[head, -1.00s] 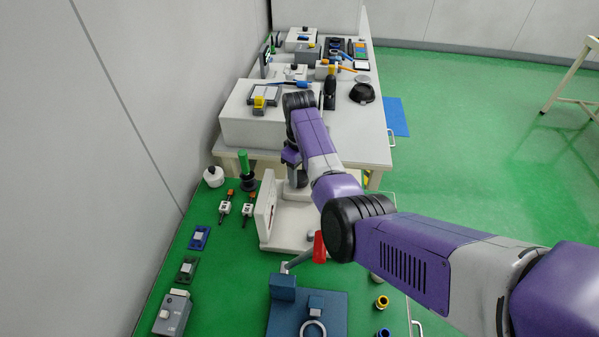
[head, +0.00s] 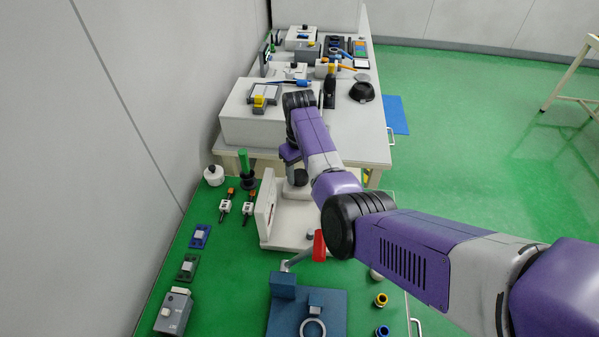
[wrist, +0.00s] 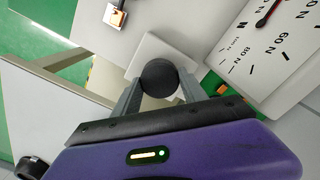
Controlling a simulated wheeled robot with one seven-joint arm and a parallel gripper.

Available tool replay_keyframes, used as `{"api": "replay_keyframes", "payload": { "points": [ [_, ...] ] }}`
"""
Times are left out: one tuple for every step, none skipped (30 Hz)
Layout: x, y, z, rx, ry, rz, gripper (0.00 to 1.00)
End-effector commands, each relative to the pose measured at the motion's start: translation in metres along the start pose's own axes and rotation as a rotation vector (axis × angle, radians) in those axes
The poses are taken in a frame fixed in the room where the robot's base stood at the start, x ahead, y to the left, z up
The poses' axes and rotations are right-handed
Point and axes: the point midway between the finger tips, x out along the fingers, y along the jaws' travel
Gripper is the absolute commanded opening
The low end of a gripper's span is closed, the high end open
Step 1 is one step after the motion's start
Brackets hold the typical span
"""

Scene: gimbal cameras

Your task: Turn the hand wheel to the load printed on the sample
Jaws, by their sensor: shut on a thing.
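My gripper (wrist: 160,88) is shut on a round black knob (wrist: 160,76), with one grey finger on each side of it. The knob stands over a pale square block in the wrist view; whether it belongs to the hand wheel I cannot tell. In the head view the knob (head: 298,177) shows just below my gripper, at the pale test stand (head: 268,208). A white dial (wrist: 285,45) marked in N, with a red needle, is at the upper right of the wrist view. The needle's full reading is cut off. No printed load on a sample is readable.
A blue fixture (head: 283,286) with a red-handled lever (head: 319,246) stands in front of the stand. Small switches and a grey box (head: 173,313) lie along the left of the green bench. A large pale box (head: 245,125) stands behind, on the white table.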

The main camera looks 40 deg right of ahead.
Motion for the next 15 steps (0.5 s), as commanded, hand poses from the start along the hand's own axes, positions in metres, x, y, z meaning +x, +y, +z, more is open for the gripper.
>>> {"api": "replay_keyframes", "payload": {
  "points": [
    [-0.0015, -0.0002, -0.0011, -0.001, 0.002, 0.001, 0.09],
    [-0.0015, -0.0002, -0.0011, -0.001, 0.002, 0.001, 0.54],
    [-0.0015, -0.0002, -0.0011, -0.001, 0.002, 0.001, 0.62],
    [-0.0015, -0.0001, -0.0011, -0.001, 0.002, 0.001, 0.68],
    [-0.0014, -0.0002, -0.0010, -0.001, 0.002, 0.001, 0.72],
    [-0.0012, -0.0001, -0.0009, -0.001, 0.002, 0.001, 0.72],
    [-0.0011, -0.0001, -0.0008, -0.001, 0.002, 0.001, 0.72],
    [-0.0010, -0.0001, -0.0007, -0.001, 0.002, 0.000, 0.72],
    [-0.0008, -0.0001, -0.0006, -0.001, 0.002, 0.000, 0.72],
    [-0.0008, -0.0001, -0.0006, -0.001, 0.001, 0.000, 0.72],
    [-0.0007, -0.0001, -0.0005, -0.001, 0.001, 0.000, 0.72],
    [-0.0006, 0.0000, -0.0005, -0.001, 0.001, 0.000, 0.72],
    [-0.0007, 0.0000, -0.0005, -0.001, 0.001, 0.000, 0.72],
    [-0.0011, 0.0000, -0.0005, -0.001, 0.001, 0.000, 0.72],
    [-0.0024, 0.0001, -0.0007, -0.001, 0.002, 0.001, 0.72]
  ]
}}
